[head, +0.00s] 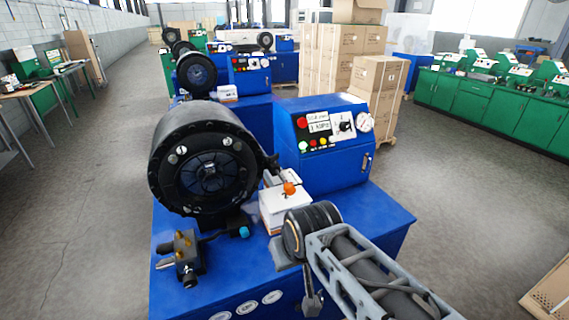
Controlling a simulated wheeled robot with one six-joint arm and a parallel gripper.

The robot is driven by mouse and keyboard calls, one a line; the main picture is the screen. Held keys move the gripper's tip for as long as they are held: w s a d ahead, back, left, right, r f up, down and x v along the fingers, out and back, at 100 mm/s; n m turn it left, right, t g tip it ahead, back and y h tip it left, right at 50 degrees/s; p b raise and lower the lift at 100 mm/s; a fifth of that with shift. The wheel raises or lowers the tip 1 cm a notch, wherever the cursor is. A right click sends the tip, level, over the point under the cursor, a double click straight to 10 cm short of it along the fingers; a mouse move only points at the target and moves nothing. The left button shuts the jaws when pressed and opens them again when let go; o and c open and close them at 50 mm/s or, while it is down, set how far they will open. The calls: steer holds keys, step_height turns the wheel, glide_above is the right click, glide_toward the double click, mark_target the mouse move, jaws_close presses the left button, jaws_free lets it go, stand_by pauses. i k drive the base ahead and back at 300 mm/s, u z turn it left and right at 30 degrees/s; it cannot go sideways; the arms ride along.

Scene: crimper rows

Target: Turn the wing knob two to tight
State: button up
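A black knob (345,126) with a wing-like grip sits on a white plate on the front of the blue control box (333,171). It is small here, and its number and how tight it is cannot be read. A small valve block (184,257) with brass-coloured knobs stands at the front left of the blue bench; which knob is number two cannot be told. My arm reaches in from the lower right over the bench, with its dark round joint near the bench's middle.
The black round crimper head (207,158) stands left of the control box. A white box (277,207) with an orange item (289,188) on top lies between them. A gauge (365,122) is right of the knob. Cartons (377,76) stand behind. The floor at left is clear.

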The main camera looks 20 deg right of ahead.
mark_target(272, 159)
steer(key=k, duration=0.7)
steer(key=z, duration=1)
steer(key=i, duration=0.75)
steer(key=u, duration=1)
steer(key=i, duration=0.5)
